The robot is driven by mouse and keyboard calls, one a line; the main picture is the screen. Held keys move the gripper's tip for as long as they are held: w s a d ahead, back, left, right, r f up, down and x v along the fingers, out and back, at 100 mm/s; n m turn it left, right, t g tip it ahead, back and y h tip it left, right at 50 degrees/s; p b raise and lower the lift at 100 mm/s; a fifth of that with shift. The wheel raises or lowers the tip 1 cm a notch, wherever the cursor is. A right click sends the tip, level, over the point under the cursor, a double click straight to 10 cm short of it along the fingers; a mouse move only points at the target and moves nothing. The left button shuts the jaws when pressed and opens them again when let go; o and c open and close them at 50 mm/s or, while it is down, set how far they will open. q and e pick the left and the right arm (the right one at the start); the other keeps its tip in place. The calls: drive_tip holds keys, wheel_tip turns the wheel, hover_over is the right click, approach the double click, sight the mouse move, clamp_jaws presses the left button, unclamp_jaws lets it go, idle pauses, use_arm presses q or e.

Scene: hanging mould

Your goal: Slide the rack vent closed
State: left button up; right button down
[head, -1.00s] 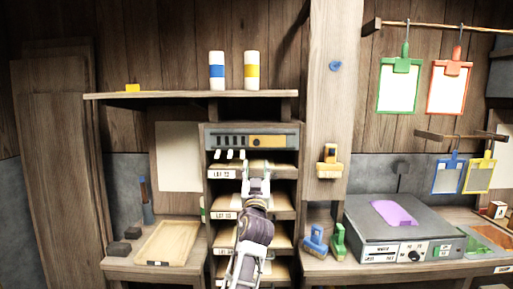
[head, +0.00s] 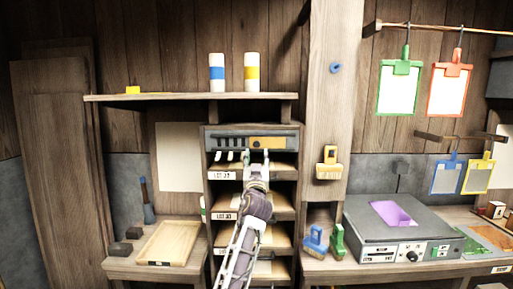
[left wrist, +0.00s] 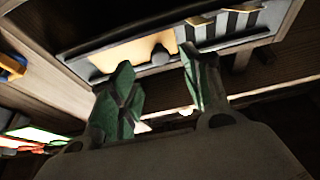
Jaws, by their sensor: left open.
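The rack vent (head: 230,143) is a grey panel across the top of the wooden rack (head: 209,190). Its dark slots show uncovered at its left. A yellow-orange slide plate (head: 275,143) with a small knob sits at its right. In the left wrist view the orange plate (left wrist: 125,53) carries a round knob (left wrist: 160,56), and striped slots (left wrist: 232,24) lie beside it. My left gripper (head: 256,154) is open just below the plate. In the left wrist view its green fingers (left wrist: 158,85) stand apart, with the knob ahead between them; I see no grip on it.
Rack shelves (head: 283,206) with lot labels lie below the vent, close around my left arm. A wooden shelf (head: 180,96) overhangs above. A wooden post (head: 330,110) with a yellow-handled brush (head: 329,165) stands at the right.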

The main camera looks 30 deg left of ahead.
sight(257, 145)
use_arm(q)
drive_tip(key=shift+p+x, duration=0.6)
drive_tip(key=shift+x, duration=2.45)
drive_tip(key=shift+c, duration=0.4)
clamp_jaws()
